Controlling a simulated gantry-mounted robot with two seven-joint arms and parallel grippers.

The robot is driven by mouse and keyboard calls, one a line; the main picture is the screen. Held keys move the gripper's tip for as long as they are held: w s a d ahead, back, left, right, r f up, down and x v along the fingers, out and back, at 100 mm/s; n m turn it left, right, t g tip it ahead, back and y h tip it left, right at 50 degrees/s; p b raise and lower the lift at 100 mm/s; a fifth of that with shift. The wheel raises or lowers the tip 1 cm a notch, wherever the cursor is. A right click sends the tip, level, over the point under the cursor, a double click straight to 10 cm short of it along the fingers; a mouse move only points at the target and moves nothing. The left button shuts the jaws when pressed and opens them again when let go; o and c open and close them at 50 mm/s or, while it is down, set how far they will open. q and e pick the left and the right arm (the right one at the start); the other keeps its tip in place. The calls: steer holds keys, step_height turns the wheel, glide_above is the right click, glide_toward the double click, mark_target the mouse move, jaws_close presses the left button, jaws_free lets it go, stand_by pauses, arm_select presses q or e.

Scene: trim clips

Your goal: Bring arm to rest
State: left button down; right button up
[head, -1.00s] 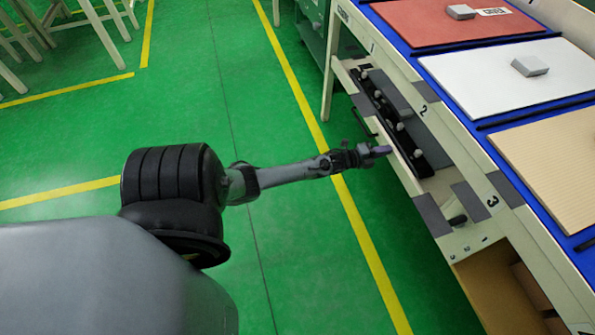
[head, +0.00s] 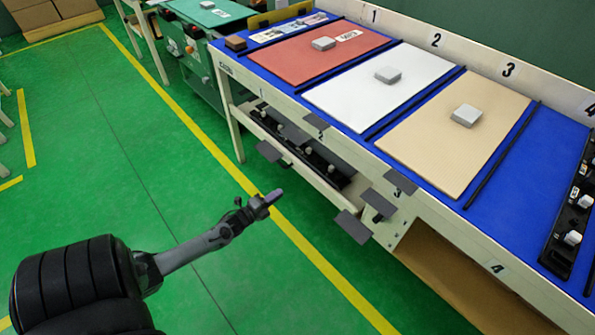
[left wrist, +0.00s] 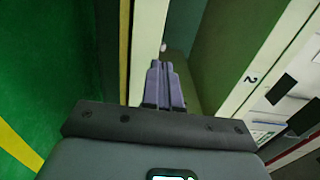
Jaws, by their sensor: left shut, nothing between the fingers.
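My left gripper (head: 265,202) is in the head view, low over the green floor beside the yellow line, to the left of the workbench. It is apart from the bench and holds nothing. In the left wrist view my left gripper's two fingers (left wrist: 164,85) are together, with nothing between them. My left arm reaches in from the lower left of the head view. My right gripper is in neither view.
The workbench has a blue top (head: 560,150) with a red panel (head: 300,62), a white panel (head: 345,92) and a beige panel (head: 430,135), each bearing a grey block. Grey plates (head: 353,227) jut from its front. Green floor (head: 90,160) lies open at left.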

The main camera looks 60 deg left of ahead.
arm_select(q)
steer(key=d+r+n+g+h+p, duration=0.35)
steer(key=d+r+n+p, duration=0.25)
steer(key=d+r+p, duration=1.75)
steer(key=s+d+r+n+g+b, duration=0.1)
steer(key=s+d+r+n+g, duration=0.45)
steer(key=d+r, duration=0.6)
steer(key=s+n+g, duration=0.2)
steer(key=s+g, duration=0.3)
steer(key=s, duration=0.3)
step_height(320, 180, up, 38)
steer(key=p, duration=3.8)
step_height(320, 180, down, 72)
steer(key=b, duration=7.2)
steer(key=shift+s+r+n, duration=0.15)
steer(key=shift+s+n, duration=0.1)
steer(key=shift+n, duration=0.1)
